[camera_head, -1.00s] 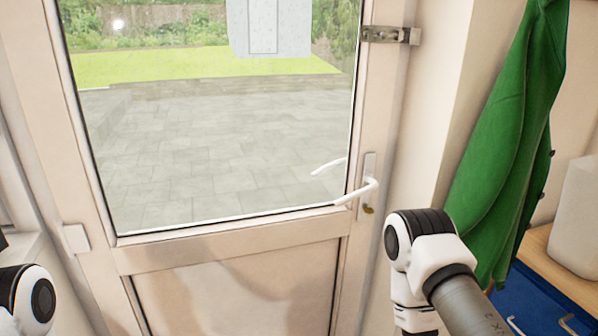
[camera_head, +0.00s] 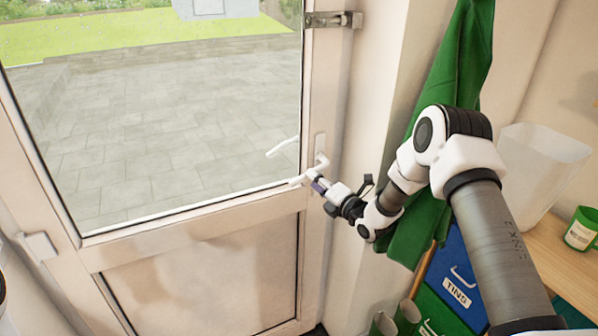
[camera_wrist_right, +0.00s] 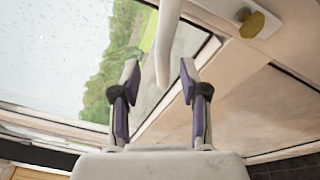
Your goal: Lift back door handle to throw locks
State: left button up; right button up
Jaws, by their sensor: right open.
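The white back door handle (camera_head: 321,163) sits on a plate at the right edge of the glazed door (camera_head: 262,212); its lever points left, about level. My right gripper (camera_head: 317,186) is open just below the lever, fingers pointing at the door. In the right wrist view the lever (camera_wrist_right: 167,38) hangs down between the two purple-padded fingertips (camera_wrist_right: 158,76), its end near their level. No clear contact shows. A brass-coloured key or knob (camera_wrist_right: 252,23) is on the handle plate. My left gripper is out of view.
A metal latch (camera_head: 333,19) is on the door frame above the handle. A green coat (camera_head: 440,75) hangs right of the door, close behind my right arm. A wooden shelf (camera_head: 556,248) with a clear bin (camera_head: 540,165) and green mug (camera_head: 582,229) stands further right.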

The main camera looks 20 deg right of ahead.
jog(key=x, duration=0.3)
jog(key=shift+w+a+p, duration=0.15)
jog(key=shift+w+p, duration=0.05)
jog(key=shift+p, duration=0.1)
jog(key=shift+w, duration=0.4)
jog(key=shift+c, duration=0.3)
grip_shut()
